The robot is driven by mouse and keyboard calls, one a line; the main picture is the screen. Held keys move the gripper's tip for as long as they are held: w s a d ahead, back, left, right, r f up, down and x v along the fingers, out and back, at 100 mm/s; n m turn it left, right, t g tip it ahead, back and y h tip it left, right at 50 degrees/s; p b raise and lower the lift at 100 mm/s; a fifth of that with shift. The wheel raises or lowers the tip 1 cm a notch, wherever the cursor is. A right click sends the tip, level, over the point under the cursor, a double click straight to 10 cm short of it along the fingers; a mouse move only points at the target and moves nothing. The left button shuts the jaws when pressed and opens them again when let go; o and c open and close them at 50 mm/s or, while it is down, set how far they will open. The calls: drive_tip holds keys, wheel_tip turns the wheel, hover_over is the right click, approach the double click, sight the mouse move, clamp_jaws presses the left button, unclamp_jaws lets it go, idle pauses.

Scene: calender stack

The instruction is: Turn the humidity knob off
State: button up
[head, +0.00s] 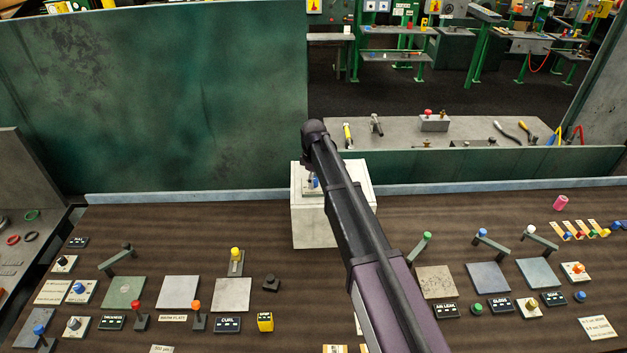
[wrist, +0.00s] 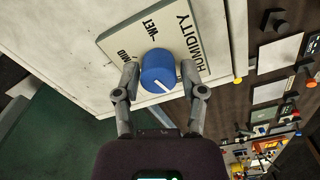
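The humidity knob (wrist: 158,72) is blue with a white pointer line, on a pale plate (wrist: 118,36) lettered HUMIDITY, WET and MID. In the wrist view the pointer slants to the lower right, away from WET and MID. My gripper (wrist: 160,76) is open, with one finger on each side of the knob. I cannot tell whether the fingers touch it. In the head view the plate is on top of a white box (head: 318,226), where a bit of the blue knob (head: 315,182) shows beside my arm, which hides much of it.
Levers, knobs and plates cover the brown bench on both sides, including a yellow-topped lever (head: 236,262) and a green-topped lever (head: 420,247). A green panel (head: 150,95) stands behind at left. A grey shelf (head: 390,150) with tools lies behind the box.

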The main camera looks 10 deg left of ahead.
sight(315, 179)
drive_tip(key=shift+o, duration=0.3)
drive_tip(key=shift+w+m, duration=0.1)
drive_tip(key=shift+m, duration=0.4)
drive_tip(key=m, duration=1.3)
drive_tip(key=shift+w+d, duration=0.1)
drive_tip(key=m, duration=1.3)
drive_tip(key=shift+d+m, duration=0.1)
drive_tip(key=shift+m, duration=0.3)
wheel_tip(315, 179, up, 14)
drive_tip(key=p, duration=1.4)
drive_tip(key=s+d+f+n+b, duration=0.4)
drive_tip(key=s+d+f+b, duration=0.5)
drive_tip(key=d, duration=0.3)
drive_tip(key=s+d+f+n+b, duration=0.5)
drive_tip(key=s+d+f+b, duration=0.4)
drive_tip(key=d, duration=0.3)
drive_tip(key=shift+s+d, duration=0.2)
drive_tip(key=shift+s, duration=0.35)
idle(0.4)
